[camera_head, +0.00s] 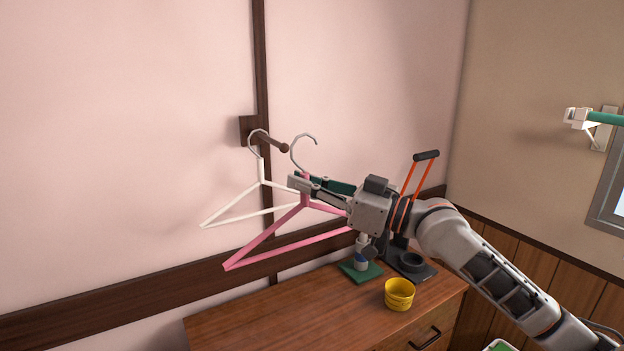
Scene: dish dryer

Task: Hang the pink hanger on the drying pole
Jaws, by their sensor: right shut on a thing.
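The pink hanger (266,245) is in the air left of my right gripper (297,182), which is shut on it near its neck. Its metal hook points up, a little right of the wall peg's tip in the picture. The white hanger (232,206) hangs by its hook on the dark wall peg (268,141). The green drying pole (607,118) shows at the right edge, held by a white bracket on the beige wall; most of it is out of view. My left gripper is not in view.
A wooden cabinet (290,320) stands below. A yellow cup (399,294), a green square base (361,271) and a dark stand with orange bars (418,175) are on it. A window frame (606,200) is at the right. The upper middle is open space.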

